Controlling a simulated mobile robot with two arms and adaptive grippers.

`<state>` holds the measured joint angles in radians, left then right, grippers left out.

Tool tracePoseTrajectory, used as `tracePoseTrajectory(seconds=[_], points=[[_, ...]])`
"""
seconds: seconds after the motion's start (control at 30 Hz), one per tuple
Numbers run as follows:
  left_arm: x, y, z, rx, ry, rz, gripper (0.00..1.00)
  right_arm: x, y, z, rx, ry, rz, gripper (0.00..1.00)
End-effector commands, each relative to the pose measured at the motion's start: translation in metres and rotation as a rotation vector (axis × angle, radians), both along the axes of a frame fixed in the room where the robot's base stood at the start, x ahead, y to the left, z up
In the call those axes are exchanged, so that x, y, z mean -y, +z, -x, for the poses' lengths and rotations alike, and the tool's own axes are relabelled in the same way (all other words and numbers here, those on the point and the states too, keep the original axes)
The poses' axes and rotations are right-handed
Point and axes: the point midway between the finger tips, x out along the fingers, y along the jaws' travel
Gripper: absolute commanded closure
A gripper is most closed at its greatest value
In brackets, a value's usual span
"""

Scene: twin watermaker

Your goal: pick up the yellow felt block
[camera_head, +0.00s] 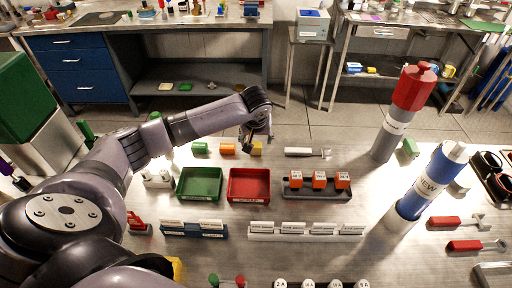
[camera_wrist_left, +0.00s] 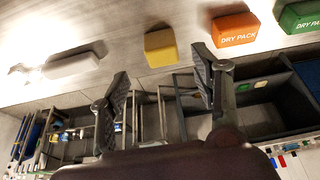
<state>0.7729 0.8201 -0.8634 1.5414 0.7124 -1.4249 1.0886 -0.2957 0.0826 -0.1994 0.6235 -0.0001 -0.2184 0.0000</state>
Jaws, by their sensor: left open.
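The yellow felt block (camera_head: 258,149) sits on the metal worktop near its far edge, right of the orange block. In the head view my left gripper (camera_head: 249,140) hangs just above and beside it, partly covering it. In the left wrist view the yellow block (camera_wrist_left: 160,47) lies beyond the fingertips, in line with the gap between them. My left gripper (camera_wrist_left: 163,72) is open and empty there. My right gripper is not in view.
An orange block (camera_head: 227,149) and a green block (camera_head: 200,148) stand left of the yellow one. A grey-handled tool (camera_head: 302,152) lies to the right. A green tray (camera_head: 199,197) and a red tray (camera_head: 249,200) are nearer, with clear worktop between.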

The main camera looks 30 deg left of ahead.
Motion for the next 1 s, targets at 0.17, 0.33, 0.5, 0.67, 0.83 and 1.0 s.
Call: tracePoseTrajectory(seconds=[0.17,0.33,0.5,0.67,0.83,1.0], points=[[-0.006,-0.016,-0.005,-0.004,0.002,0.000,0.42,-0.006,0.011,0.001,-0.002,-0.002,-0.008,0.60],[-0.011,-0.039,-0.013,-0.001,0.000,0.000,0.42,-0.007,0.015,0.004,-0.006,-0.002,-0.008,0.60],[-0.013,-0.047,-0.016,0.000,-0.001,0.000,0.42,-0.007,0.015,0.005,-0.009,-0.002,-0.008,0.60],[-0.013,-0.047,-0.016,0.001,-0.001,-0.001,0.42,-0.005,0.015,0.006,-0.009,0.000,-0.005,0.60],[-0.013,-0.047,-0.016,0.000,-0.001,0.000,0.52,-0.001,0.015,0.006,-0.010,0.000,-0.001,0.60],[-0.013,-0.047,-0.016,0.000,-0.001,0.000,0.64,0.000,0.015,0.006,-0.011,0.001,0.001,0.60]])
